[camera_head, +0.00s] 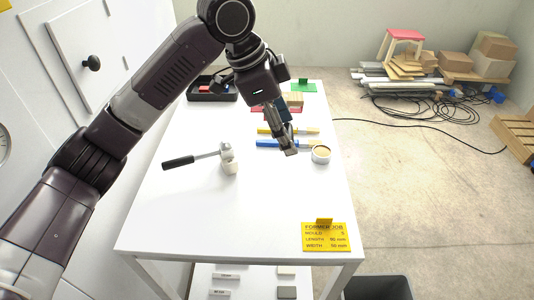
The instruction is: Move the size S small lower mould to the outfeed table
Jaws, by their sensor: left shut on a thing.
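My left gripper (287,146) reaches down over the far half of the white table (190,215). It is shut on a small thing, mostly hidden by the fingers. A dark blue block (284,112) shows at the fingers; I cannot tell surely whether it is the size S small lower mould. Under the table, a shelf bears small labels (226,275), a pale block (286,270) and a grey block (287,292). My right gripper is not in view.
A yellow job card (325,237) stands at the front right. The table's front left is clear.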

